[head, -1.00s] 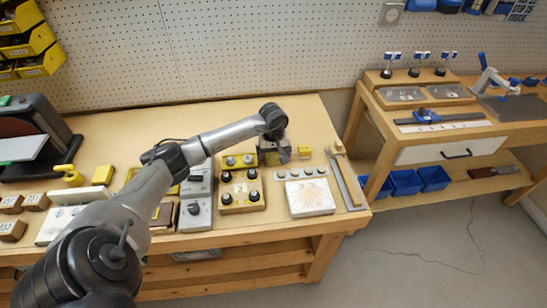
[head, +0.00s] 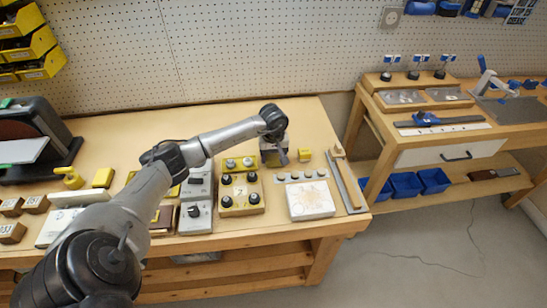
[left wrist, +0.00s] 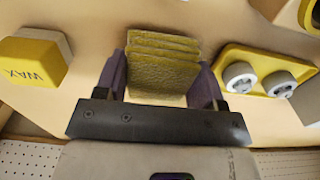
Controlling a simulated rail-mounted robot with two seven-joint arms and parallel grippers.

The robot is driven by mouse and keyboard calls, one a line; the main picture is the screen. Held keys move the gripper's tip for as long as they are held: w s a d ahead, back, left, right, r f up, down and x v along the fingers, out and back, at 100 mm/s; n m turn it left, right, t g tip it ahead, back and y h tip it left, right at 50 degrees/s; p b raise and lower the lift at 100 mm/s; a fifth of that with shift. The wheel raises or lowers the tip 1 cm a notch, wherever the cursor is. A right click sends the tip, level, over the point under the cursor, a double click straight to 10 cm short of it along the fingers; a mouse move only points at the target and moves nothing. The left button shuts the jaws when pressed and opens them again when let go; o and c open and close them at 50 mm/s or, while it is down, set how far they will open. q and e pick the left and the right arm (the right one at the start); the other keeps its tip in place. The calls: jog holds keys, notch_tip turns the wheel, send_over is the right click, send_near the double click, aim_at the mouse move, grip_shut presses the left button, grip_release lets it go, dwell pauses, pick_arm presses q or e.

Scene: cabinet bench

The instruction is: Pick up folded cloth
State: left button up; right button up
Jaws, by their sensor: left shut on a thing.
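The folded cloth (left wrist: 160,72) is a yellow, textured stack of several layers in the left wrist view. My left gripper (left wrist: 161,66) has its two purple-grey fingers on either side of the cloth and is shut on it. In the head view my left gripper (head: 282,158) points down over the back right part of the bench, and a yellow part of the cloth (head: 268,159) shows beside it, mostly hidden. I cannot tell whether the cloth touches the bench. My right gripper is not in view.
A yellow-topped wax block (left wrist: 33,60) stands on one side of the cloth, a yellow plate with white knobs (left wrist: 262,78) on the other. In the head view a white box (head: 310,199) and a long metal tool (head: 347,184) lie nearer the bench's right edge. Bench behind the gripper is clear.

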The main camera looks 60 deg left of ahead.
aim_at(274, 155)
pick_arm(q)
notch_tip(274, 155, up, 4)
jog(key=shift+r+p, duration=0.1)
jog(key=shift+p, duration=0.4)
jog(key=w+d+r+p, duration=0.2)
jog(key=w+d+r, duration=0.3)
jog(key=d, duration=0.5)
jog(key=shift+w+r, duration=0.35)
jog(key=shift+r, duration=0.3)
jog(key=shift+d, duration=0.1)
